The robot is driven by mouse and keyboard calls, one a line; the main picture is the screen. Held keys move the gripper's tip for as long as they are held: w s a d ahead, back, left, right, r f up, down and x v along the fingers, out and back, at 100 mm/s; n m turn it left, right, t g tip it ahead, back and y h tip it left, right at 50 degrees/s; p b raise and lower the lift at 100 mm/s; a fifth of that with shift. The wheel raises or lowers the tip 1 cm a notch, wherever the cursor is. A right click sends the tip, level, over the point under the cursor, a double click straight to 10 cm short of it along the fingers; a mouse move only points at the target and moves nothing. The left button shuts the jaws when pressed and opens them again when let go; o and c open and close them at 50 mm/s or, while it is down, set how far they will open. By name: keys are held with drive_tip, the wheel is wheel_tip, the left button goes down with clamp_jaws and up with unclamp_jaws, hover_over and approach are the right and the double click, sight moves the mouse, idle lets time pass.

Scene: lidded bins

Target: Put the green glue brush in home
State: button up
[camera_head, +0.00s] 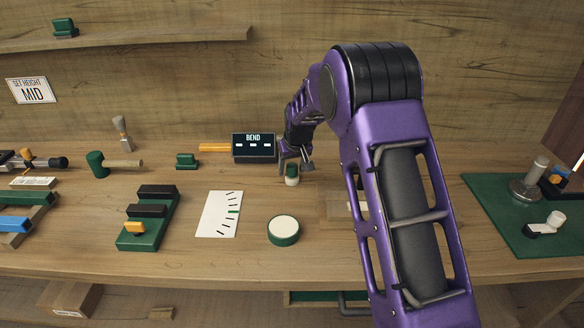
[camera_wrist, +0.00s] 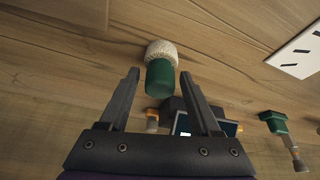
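The green glue brush (camera_head: 291,181) stands on the table near the middle, a short green body with a pale end. In the wrist view the brush (camera_wrist: 161,76) shows its green body and rough whitish end between my fingertips. My gripper (camera_head: 296,163) is at the brush, partly covering it in the head view. In the wrist view my gripper (camera_wrist: 160,74) is open, with a gap on each side of the brush. No place marked "home" can be made out.
The black BEND box (camera_head: 254,148) stands just left of my gripper. A round green dish with a white top (camera_head: 284,231) and a white dial card (camera_head: 217,214) lie nearer the front. A green-headed mallet (camera_head: 97,164) lies left. A green mat (camera_head: 500,205) is at the right.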

drive_tip(key=shift+o, duration=1)
drive_tip(key=shift+r, duration=0.2)
drive_tip(key=p+v, duration=0.1)
drive_tip(key=v, duration=1.1)
drive_tip(key=shift+s+d, duration=0.1)
